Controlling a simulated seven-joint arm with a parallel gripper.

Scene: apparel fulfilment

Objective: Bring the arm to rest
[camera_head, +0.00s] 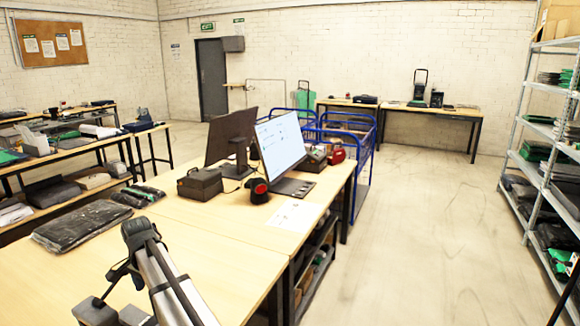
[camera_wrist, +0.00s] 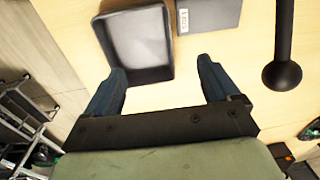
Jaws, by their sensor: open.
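In the wrist view my gripper (camera_wrist: 162,70) is open, with its two blue fingers wide apart. Nothing is held between them. It is over a pale wooden table top (camera_wrist: 235,65). A black tray (camera_wrist: 166,75) with an empty-looking grey inside lies below, partly between and beyond the fingers. In the head view my arm (camera_head: 168,283) is bent over the near table (camera_head: 60,285) at the bottom; its gripper end is not clearly seen there.
A dark labelled item (camera_wrist: 210,15) lies beside the tray, and a black rod with a round end (camera_wrist: 282,74) is to the right. In the head view, black bagged garments (camera_head: 85,225), a monitor (camera_head: 280,143) and a red-and-black device (camera_head: 257,190) are on the tables. Open floor (camera_head: 430,240) lies right.

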